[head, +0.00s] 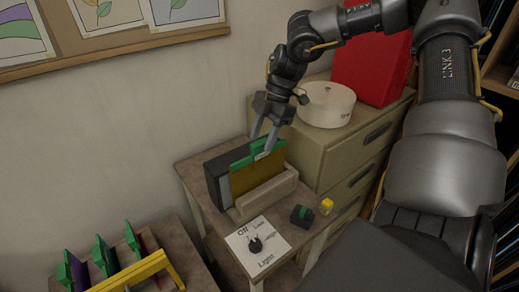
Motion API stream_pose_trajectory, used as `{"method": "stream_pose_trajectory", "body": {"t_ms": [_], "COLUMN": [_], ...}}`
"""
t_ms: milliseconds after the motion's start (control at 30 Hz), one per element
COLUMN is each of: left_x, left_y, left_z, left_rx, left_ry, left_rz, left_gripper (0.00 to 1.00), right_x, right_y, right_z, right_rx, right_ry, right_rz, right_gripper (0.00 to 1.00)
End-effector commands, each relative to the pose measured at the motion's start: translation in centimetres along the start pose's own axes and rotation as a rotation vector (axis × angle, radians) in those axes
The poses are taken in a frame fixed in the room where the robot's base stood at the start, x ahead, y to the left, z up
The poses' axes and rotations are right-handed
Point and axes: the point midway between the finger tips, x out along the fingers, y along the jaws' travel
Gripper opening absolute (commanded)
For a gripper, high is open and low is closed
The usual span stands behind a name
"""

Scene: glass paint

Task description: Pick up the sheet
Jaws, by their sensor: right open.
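An olive-yellow sheet (256,176) with a green upper edge stands upright in a beige slotted holder (268,193) on a small brown table. My right gripper (262,146) reaches down from above with its fingers at the sheet's green top edge. The fingers are apart, one behind the edge and one in front of it or overlapping it in the picture. I cannot tell whether they touch it. The sheet's lower part is hidden in the holder. My left gripper is not in view.
A black box (214,183) stands behind the sheet. A dial panel marked Light (270,236), a dark green-topped block (302,214) and a yellow cube (326,206) lie in front. A cabinet (341,148) bears a white round box (326,104). A yellow rack (143,272) holds green-topped pieces at lower left.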

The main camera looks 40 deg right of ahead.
Motion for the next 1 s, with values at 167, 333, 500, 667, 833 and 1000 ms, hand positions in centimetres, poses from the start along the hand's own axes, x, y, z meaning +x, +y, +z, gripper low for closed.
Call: {"method": "stream_pose_trajectory", "body": {"t_ms": [167,333,500,667,833,1000], "left_x": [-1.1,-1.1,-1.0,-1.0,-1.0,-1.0], "left_y": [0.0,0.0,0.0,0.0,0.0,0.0], "left_z": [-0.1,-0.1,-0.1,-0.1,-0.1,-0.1], "left_rx": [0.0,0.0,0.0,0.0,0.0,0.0], "left_ry": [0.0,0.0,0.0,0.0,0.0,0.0], "left_rz": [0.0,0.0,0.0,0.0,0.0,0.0], "left_gripper": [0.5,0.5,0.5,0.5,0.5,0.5], "right_x": [2.1,2.7,2.7,2.7,2.7,2.6], "right_y": [0.0,0.0,0.0,0.0,0.0,0.1], "right_z": [-0.1,-0.1,-0.1,-0.1,-0.1,-0.1], "right_rx": [0.001,0.001,0.0,0.0,0.0,-0.001], "right_ry": [0.001,0.0,0.0,0.0,0.0,0.001], "right_rz": [-0.003,0.001,0.001,0.001,0.001,0.003], "right_gripper": [0.45,0.45,0.42,0.21,0.0,0.0]}}
